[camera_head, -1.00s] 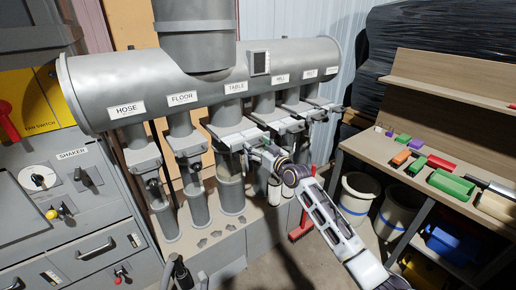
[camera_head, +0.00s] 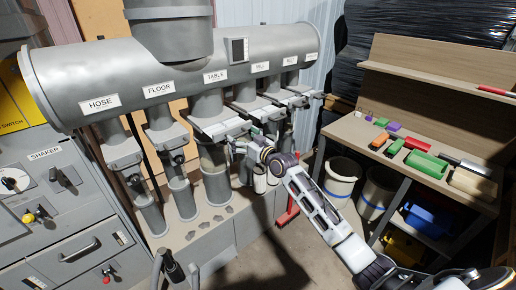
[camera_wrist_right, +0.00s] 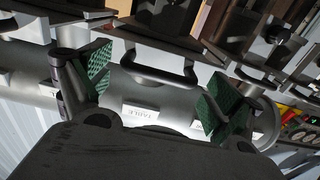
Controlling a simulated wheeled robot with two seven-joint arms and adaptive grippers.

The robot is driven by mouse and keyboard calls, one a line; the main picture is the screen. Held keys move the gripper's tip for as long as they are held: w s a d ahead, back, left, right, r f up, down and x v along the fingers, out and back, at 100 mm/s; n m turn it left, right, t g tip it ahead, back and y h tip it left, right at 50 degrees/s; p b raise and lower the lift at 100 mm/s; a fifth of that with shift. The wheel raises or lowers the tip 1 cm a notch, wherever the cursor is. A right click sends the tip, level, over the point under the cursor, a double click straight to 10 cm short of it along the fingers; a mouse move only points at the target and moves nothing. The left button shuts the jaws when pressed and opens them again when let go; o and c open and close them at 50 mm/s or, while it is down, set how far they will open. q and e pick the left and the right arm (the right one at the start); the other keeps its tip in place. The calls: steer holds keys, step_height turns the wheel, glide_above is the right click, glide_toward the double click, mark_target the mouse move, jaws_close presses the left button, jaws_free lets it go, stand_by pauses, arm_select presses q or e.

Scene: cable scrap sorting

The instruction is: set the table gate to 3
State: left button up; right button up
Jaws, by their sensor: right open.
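The table gate (camera_head: 222,128) is a pale grey slide on the drop pipe under the TABLE label (camera_head: 215,76), which hangs from the big grey duct. The label also shows upside down in the right wrist view (camera_wrist_right: 141,113). My right gripper (camera_head: 238,147) is at the front of this gate, slightly right of it. In the right wrist view my right gripper (camera_wrist_right: 157,78) is open, its green-padded fingers wide apart. A dark U-shaped handle (camera_wrist_right: 160,77) appears between the fingers, with no finger visibly touching it. Gate scale marks are not readable.
Similar gates flank this one, with HOSE (camera_head: 99,103) and FLOOR (camera_head: 158,90) to the left and others close on the right. A grey control cabinet (camera_head: 75,225) stands at left. A wooden bench (camera_head: 350,130) with coloured bins stands at right.

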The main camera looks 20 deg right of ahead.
steer(key=v, duration=1)
steer(key=shift+s, duration=0.2)
steer(key=shift+d, duration=0.1)
stand_by(0.6)
